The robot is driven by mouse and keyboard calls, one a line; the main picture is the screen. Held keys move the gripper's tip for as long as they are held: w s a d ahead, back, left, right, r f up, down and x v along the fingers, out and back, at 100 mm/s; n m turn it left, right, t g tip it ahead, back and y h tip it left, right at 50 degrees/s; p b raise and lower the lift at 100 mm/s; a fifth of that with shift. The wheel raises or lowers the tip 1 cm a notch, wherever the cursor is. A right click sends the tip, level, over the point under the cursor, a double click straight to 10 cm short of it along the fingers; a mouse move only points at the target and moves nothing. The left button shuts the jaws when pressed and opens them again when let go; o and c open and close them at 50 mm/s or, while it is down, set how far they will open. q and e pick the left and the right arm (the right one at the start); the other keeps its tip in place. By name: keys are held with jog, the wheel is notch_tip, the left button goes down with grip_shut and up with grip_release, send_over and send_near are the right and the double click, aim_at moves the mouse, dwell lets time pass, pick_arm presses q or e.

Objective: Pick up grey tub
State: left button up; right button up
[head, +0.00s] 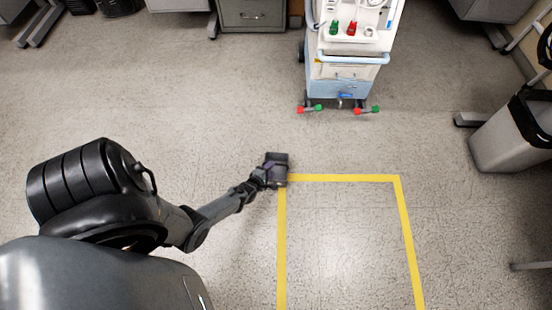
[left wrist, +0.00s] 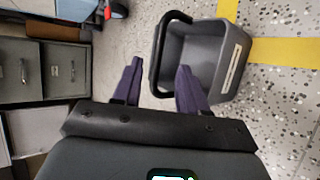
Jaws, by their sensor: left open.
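The grey tub (left wrist: 190,55) is an open-topped box with a black bail handle (left wrist: 157,55) and a pale label strip on its right wall. In the head view the tub (head: 279,160) is small and dark, on the floor by the upper-left corner of the yellow tape. My left gripper (head: 267,172) is at the tub's left side, partly covering it. In the left wrist view the gripper (left wrist: 158,72) has its two purple fingers apart, with the handle's near end between them. The right finger overlaps the tub; I cannot tell whether it touches. My right gripper is not in view.
A yellow tape outline (head: 345,178) marks the floor. A white and blue medical cart (head: 340,85) stands beyond it. A waste bin (head: 505,135) is at the right and a drawer cabinet (head: 252,15) at the back. The floor around the tub is otherwise clear.

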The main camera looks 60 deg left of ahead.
pick_arm(q)
jog(key=b+x, duration=0.4)
jog(key=x, duration=0.2)
jog(key=shift+w+r, duration=0.15)
jog(key=shift+w, duration=0.05)
jog(key=shift+s, duration=0.1)
jog(key=shift+s, duration=0.1)
jog(key=c, duration=0.3)
grip_shut()
